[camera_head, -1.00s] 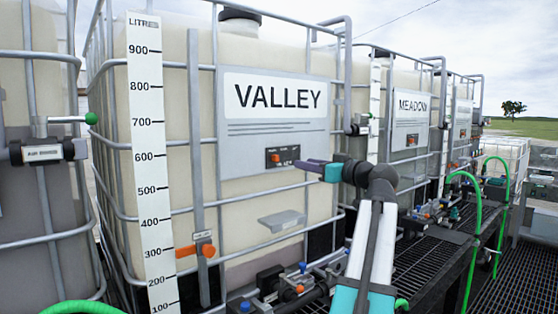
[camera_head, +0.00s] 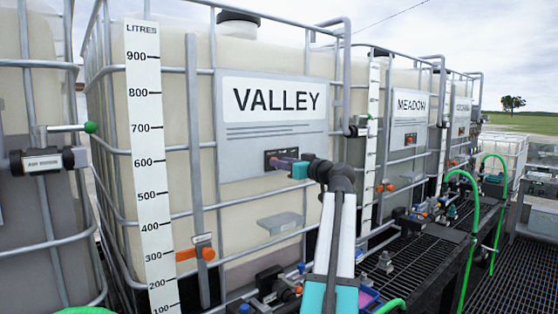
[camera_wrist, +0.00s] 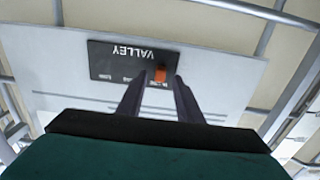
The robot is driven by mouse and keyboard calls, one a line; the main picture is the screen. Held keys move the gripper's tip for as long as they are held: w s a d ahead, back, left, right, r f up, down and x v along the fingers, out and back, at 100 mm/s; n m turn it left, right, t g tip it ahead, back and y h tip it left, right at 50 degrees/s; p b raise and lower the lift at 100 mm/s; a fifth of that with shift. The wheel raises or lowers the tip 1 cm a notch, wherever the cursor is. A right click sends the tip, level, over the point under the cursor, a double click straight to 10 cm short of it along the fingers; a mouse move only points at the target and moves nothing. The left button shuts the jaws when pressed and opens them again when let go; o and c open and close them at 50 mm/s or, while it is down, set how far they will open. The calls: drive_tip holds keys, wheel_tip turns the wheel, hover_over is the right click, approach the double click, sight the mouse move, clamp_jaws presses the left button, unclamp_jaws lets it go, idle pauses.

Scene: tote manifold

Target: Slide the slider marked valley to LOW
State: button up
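The slider marked valley is a small black plate with an orange knob on the grey VALLEY sign of the front tank. In the wrist view the plate (camera_wrist: 110,62) appears upside down, and the orange knob (camera_wrist: 160,76) sits near its right end. My gripper (camera_wrist: 160,82) is open, with one dark finger on each side of the knob. Contact with the knob cannot be told. In the head view my gripper (camera_head: 272,161) reaches the plate (camera_head: 268,152) from the right and hides the knob.
The VALLEY sign (camera_head: 275,105) hangs on a caged tank with a litre scale (camera_head: 150,160). Metal cage bars surround the sign. An orange-handled lever (camera_head: 195,252) and a grey shelf (camera_head: 280,222) are below. A MEADOW tank (camera_head: 410,104) stands further back.

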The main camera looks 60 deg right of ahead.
drive_tip(key=shift+x, duration=0.9)
clamp_jaws()
